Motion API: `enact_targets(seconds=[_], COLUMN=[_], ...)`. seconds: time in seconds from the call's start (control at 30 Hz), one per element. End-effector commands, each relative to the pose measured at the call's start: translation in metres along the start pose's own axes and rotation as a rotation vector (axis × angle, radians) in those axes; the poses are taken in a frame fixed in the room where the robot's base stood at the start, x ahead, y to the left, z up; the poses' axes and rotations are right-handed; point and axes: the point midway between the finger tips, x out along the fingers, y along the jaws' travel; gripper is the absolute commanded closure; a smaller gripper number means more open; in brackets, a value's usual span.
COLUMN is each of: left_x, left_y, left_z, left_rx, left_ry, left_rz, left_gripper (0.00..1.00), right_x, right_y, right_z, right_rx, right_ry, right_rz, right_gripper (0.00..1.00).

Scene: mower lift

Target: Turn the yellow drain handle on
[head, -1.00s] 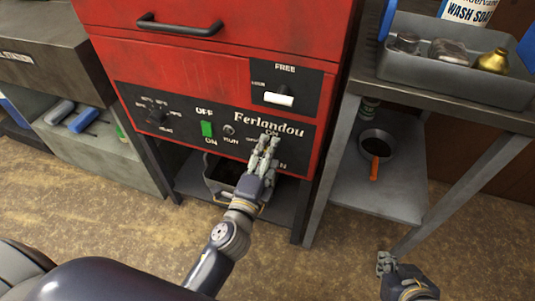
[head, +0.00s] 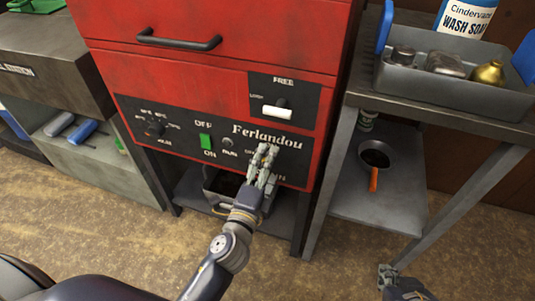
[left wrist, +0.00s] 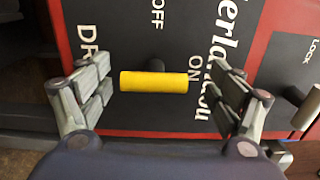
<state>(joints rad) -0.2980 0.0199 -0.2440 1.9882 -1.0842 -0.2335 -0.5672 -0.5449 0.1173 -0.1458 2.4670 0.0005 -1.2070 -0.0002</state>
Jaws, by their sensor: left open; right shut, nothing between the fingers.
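The yellow drain handle (left wrist: 154,82) is a short bar on a dark stem, on the black panel (left wrist: 130,30). In the left wrist view it lies level, its right end near the ON label, with OFF above it. My left gripper (left wrist: 160,68) is open, with one finger at each end of the bar and gaps showing at both ends. In the head view my left gripper (head: 263,160) is at the panel's lower right and hides the handle. My right gripper (head: 387,274) is shut and empty at the lower right, away from the panel.
The red machine (head: 200,65) carries a green switch (head: 206,141) and a white-tipped lever (head: 278,111). A grey bin (head: 222,187) stands below the panel. To the right is a metal stand (head: 465,112) with a tray (head: 430,84) and a pan with an orange handle (head: 374,178).

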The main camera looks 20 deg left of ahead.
Motion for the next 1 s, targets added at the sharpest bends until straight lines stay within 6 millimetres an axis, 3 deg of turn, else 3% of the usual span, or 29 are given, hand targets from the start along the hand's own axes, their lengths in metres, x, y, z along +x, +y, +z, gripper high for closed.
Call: enact_targets(seconds=[0.17,0.5,0.7,0.97,1.0], left_x=[0.000,0.001,0.001,0.001,0.009], left_y=[-0.022,-0.087,-0.103,-0.105,-0.032], left_z=[-0.001,0.000,0.002,0.003,0.003], left_rx=[0.005,0.005,0.008,0.007,0.043], left_ry=[0.007,0.007,0.002,0.000,-0.010], left_rz=[-0.006,-0.022,-0.021,-0.020,0.123], left_gripper=[0.15,0.15,0.15,0.15,0.15], right_x=[0.000,-0.001,-0.002,-0.002,-0.002], right_y=[0.000,-0.001,-0.001,-0.001,-0.001], right_z=[0.000,-0.001,-0.002,-0.002,-0.002], right_rx=[0.000,0.000,0.000,0.000,0.000], right_ry=[0.000,0.000,0.000,0.000,0.000], right_rz=[-0.001,-0.001,-0.001,-0.001,-0.001], right_gripper=[1.00,1.00,1.00,1.00,1.00])
